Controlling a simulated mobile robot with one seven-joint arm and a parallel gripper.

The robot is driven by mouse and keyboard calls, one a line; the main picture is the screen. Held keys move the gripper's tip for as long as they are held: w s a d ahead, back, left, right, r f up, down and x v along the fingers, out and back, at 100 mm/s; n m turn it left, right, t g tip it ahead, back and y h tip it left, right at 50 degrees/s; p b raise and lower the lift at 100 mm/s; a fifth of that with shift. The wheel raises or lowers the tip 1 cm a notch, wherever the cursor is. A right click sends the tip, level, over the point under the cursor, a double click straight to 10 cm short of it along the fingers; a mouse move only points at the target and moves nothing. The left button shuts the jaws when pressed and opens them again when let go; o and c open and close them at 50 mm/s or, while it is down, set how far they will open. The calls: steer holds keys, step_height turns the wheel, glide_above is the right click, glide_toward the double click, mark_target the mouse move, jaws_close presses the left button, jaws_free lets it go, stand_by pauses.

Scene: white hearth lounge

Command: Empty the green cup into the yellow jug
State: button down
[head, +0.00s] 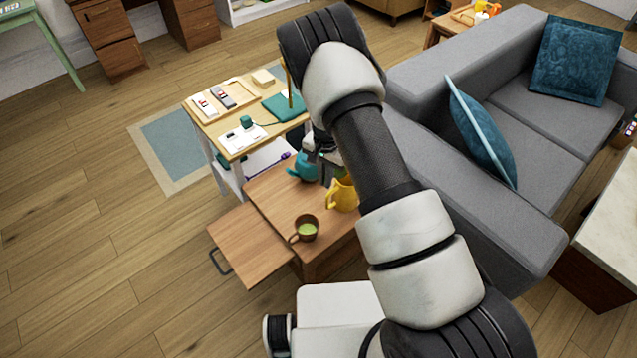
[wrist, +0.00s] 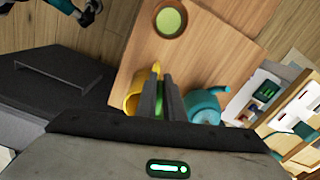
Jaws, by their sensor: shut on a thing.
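My gripper (wrist: 157,82) is shut on a green thing, probably the green cup (wrist: 159,98), which shows only as a narrow strip between the fingers. Its opening, contents and tilt are hidden. In the head view my arm covers most of the gripper. The yellow jug (head: 343,195) stands on the small wooden table, partly behind my arm. In the wrist view the jug (wrist: 131,101) is just left of the fingers, partly covered by them. I cannot tell whether cup and jug touch.
A brown cup with green contents (head: 304,229) stands near the table's front edge. A teal teapot (head: 301,168) is close beside the gripper. A drawer or leaf (head: 245,243) juts out left. A grey sofa (head: 440,165) stands right and a cluttered shelf unit (head: 231,143) behind.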

steer(key=shift+w+a+r+m+t+y+b, duration=0.1)
steer(key=shift+w+a+m+t+y+b, duration=0.1)
steer(key=shift+w+a+y+b, duration=0.35)
steer(key=shift+w+a+f+m+t+y+b, duration=0.1)
steer(key=shift+a+m+t+y+b, duration=0.15)
steer(key=shift+y, duration=0.55)
steer(key=shift+w+a+r+m+t+y+b, duration=0.15)
steer(key=shift+w+a+y+b, duration=0.25)
steer(key=shift+y, duration=0.25)
steer(key=shift+r+y+b, duration=0.15)
steer(key=shift+y+b, duration=0.35)
steer(key=shift+b, duration=0.15)
steer(key=shift+s+d+r+t+y+b, duration=0.1)
steer(key=shift+t+y+b, duration=0.05)
steer(key=shift+y+b, duration=0.5)
steer(key=shift+d+r+t+y+b, duration=0.1)
steer(key=shift+t+y+b, duration=0.05)
steer(key=shift+y+b, duration=0.45)
steer(key=shift+d+f+y+b, duration=0.2)
steer(key=shift+f+y+b, duration=0.55)
steer(key=shift+b, duration=0.6)
steer(key=r+y+b, duration=0.1)
steer(key=d+r+t+y+b, duration=0.1)
steer(key=y, duration=0.1)
steer(key=shift+s+d+r, duration=0.1)
steer(key=shift+s+r, duration=0.05)
steer(key=shift+r, duration=0.1)
